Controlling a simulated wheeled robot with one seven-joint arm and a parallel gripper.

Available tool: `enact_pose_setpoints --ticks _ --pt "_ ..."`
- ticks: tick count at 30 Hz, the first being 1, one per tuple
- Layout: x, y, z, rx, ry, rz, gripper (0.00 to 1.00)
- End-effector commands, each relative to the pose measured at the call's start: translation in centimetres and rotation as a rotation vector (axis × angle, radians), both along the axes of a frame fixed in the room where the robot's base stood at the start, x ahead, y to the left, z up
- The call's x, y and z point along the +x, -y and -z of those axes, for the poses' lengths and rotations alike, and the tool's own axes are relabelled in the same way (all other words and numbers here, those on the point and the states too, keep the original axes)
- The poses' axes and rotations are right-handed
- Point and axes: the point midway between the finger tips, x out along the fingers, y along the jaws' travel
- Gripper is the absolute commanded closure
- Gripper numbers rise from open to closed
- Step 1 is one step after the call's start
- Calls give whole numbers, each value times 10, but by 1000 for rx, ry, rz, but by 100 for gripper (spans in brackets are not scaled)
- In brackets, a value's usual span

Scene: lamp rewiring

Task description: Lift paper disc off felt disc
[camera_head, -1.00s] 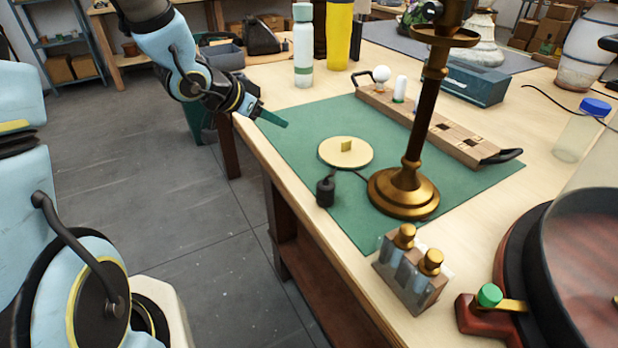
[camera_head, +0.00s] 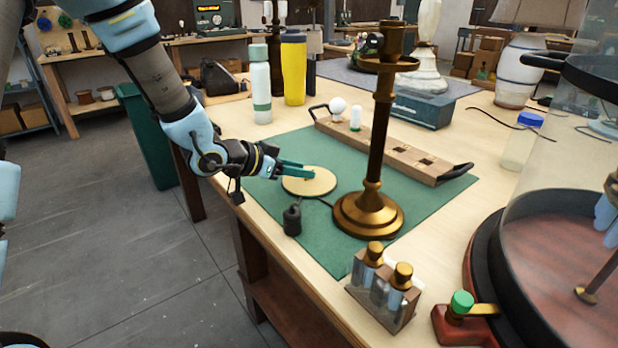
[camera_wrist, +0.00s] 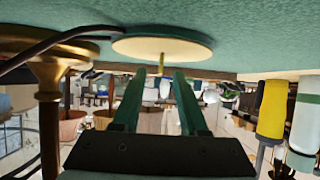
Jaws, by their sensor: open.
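The round cream paper disc (camera_head: 306,184) lies flat on the green mat, left of the brass lamp stem. In the wrist view, which is upside down, the cream paper disc (camera_wrist: 150,57) has a thin green layer, the felt disc (camera_wrist: 190,42), against it on the mat side. A small pale tab (camera_wrist: 164,86) stands up from the paper disc, seen between my fingers. My gripper (camera_head: 308,170) is low over the paper disc; its green fingers (camera_wrist: 159,73) are open and parallel, one on each side of the tab in that view. Whether they touch it I cannot tell.
The brass lamp stem (camera_head: 370,205) stands right of the disc, with a dark cord and a black socket piece (camera_head: 292,219) nearby. A wooden rack (camera_head: 400,155), white bottle (camera_head: 260,85) and yellow tumbler (camera_head: 293,70) are behind. A vial block (camera_head: 383,298) stands in front.

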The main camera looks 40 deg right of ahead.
Motion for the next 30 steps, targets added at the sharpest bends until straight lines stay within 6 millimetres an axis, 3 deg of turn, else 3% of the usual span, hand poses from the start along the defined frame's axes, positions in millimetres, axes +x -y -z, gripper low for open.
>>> enact_pose_setpoints --ticks 4,12,24,30 --pt "0 15 8 1 1 0 57" --pt "0 17 10 1 1 -2 57" --pt "0 17 10 0 1 -2 100" --pt "0 17 10 0 1 -2 100"
